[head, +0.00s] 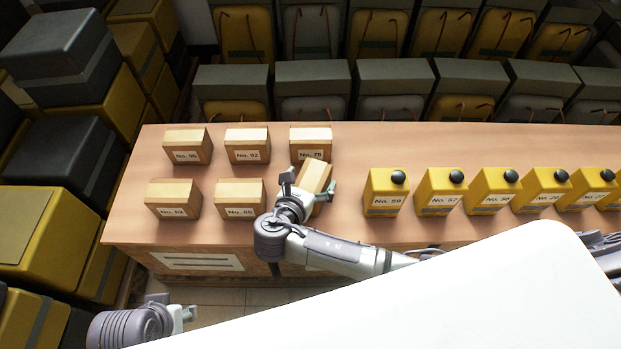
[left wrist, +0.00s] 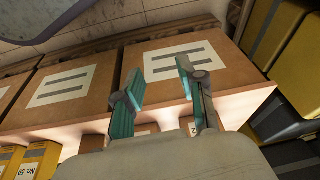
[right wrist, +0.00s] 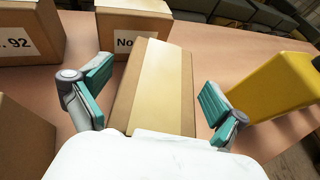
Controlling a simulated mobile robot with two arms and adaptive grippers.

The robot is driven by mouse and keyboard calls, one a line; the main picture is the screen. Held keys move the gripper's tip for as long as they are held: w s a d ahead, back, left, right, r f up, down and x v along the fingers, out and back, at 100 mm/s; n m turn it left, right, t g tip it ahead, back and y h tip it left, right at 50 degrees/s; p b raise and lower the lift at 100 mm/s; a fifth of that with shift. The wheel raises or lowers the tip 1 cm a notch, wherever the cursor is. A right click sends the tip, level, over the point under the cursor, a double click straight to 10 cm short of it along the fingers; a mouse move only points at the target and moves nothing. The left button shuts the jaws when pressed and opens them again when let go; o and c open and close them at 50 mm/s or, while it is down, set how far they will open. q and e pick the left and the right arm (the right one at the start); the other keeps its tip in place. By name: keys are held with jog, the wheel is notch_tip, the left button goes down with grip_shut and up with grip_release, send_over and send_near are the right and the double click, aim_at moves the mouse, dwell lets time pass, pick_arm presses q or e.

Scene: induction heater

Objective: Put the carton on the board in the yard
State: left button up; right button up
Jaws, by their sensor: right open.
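Several tan cartons with number labels stand in two rows on the left part of a long wooden table (head: 350,150). One carton (head: 316,176) at the right end of the near row stands between the fingers of my right gripper (head: 308,187). In the right wrist view the open fingers flank this carton (right wrist: 155,85), with a visible gap on each side; its label is hidden. Carton No. 78 (head: 311,138) stands just behind it. My left gripper (head: 180,315) is low in front of the table; its open fingers (left wrist: 160,90) are empty. I cannot identify a separate board.
Several yellow canisters with black knobs, such as No. 59 (head: 386,192), stand in a row to the right. Dark-lidded yellow boxes (head: 120,100) are stacked at left, and more line the back. The table's front bears a striped white panel (head: 198,262).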

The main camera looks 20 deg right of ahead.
jog(key=shift+r, duration=0.15)
jog(key=shift+s+a+r, duration=0.15)
jog(key=shift+s+a, duration=0.05)
jog(key=shift+s, duration=0.05)
pick_arm(q)
notch_tip(320, 180, down, 11)
jog(key=p, duration=0.3)
jog(key=shift+w+d+r+g, duration=0.15)
jog(key=shift+w+g, duration=0.15)
jog(key=shift+w, duration=0.05)
pick_arm(e)
jog(key=v, duration=1.1)
jog(key=shift+s, duration=0.15)
